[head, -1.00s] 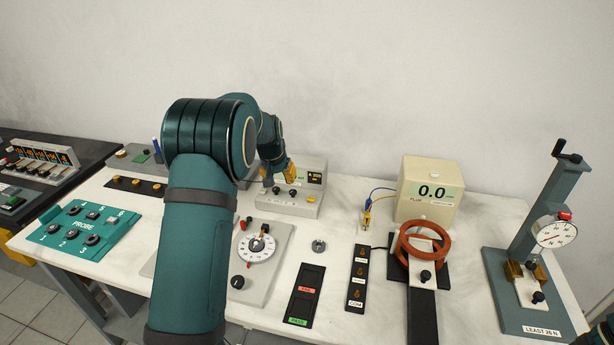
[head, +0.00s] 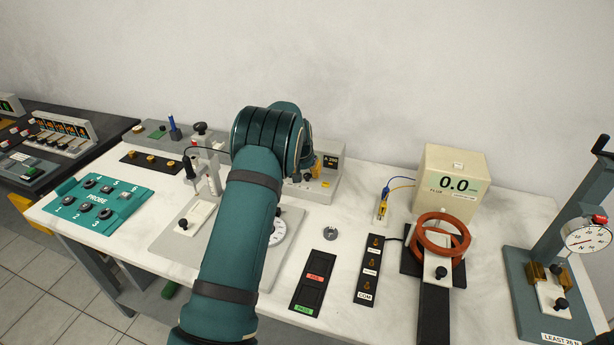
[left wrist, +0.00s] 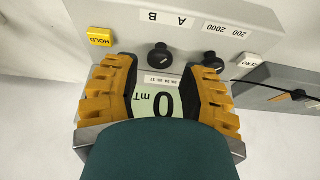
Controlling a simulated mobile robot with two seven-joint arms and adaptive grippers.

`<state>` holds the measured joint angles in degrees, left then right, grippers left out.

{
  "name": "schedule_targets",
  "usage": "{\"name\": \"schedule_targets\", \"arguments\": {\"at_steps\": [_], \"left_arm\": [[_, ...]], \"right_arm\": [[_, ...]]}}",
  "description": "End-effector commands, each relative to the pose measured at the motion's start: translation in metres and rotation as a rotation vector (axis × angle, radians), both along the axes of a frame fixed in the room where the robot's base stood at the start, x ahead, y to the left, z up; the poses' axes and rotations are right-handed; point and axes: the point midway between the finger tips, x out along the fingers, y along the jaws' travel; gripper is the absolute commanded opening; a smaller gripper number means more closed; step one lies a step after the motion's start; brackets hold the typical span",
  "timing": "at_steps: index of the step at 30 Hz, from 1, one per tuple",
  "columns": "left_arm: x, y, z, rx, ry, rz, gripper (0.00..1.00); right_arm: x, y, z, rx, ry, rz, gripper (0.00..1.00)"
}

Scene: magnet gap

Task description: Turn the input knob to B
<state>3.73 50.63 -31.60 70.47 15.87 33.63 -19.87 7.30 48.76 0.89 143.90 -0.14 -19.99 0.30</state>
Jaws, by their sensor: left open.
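The input knob (left wrist: 160,57) is a black round knob on the grey meter box, beside the labels A and B (left wrist: 167,18), which show upside down in the left wrist view. Its pointer direction is too small to tell surely. My left gripper (left wrist: 161,82) is open, its yellow fingers either side of the meter's display, with the knob just beyond the gap; contact is not visible. In the head view, the meter box (head: 318,190) is partly hidden by my left arm, and a yellow finger (head: 318,166) shows at its face.
A second black knob (left wrist: 213,63) with labels 200 and 2000 sits close beside one finger. A yellow HOLD button (left wrist: 100,37) and a white ZERO button (left wrist: 250,60) are near. The flux box (head: 450,185) and orange coil (head: 441,235) stand right.

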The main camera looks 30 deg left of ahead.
Motion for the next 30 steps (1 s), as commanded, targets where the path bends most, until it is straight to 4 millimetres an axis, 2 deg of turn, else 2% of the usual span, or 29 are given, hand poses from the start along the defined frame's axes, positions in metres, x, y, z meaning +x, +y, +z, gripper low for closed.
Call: {"name": "schedule_targets", "arguments": {"at_steps": [1,6,16,17,18,21,30], "left_arm": [[0.002,0.001,-0.008,0.001,0.001,-0.001,0.42],[0.008,0.002,-0.02,0.0,0.0,0.0,0.42],[0.009,0.002,-0.022,0.0,0.0,0.0,0.42],[0.009,0.002,-0.022,0.0,0.0,0.0,0.45],[0.009,0.002,-0.022,0.0,0.0,0.0,0.31],[0.009,0.002,-0.022,0.0,0.0,0.0,0.0],[0.009,0.002,-0.022,0.0,0.0,0.0,0.0]], "right_arm": [[0.0,0.0,-0.002,0.0,-0.001,0.0,0.68],[0.001,0.0,-0.003,0.0,-0.002,-0.001,0.68],[0.001,0.0,-0.003,0.0,-0.003,-0.001,0.68],[0.001,0.0,-0.003,0.0,-0.003,-0.001,0.68],[0.001,0.0,-0.003,0.0,-0.003,-0.001,0.68],[0.001,0.0,-0.003,0.0,-0.003,-0.001,0.68],[0.001,0.0,-0.004,0.0,-0.003,-0.001,0.68]]}}
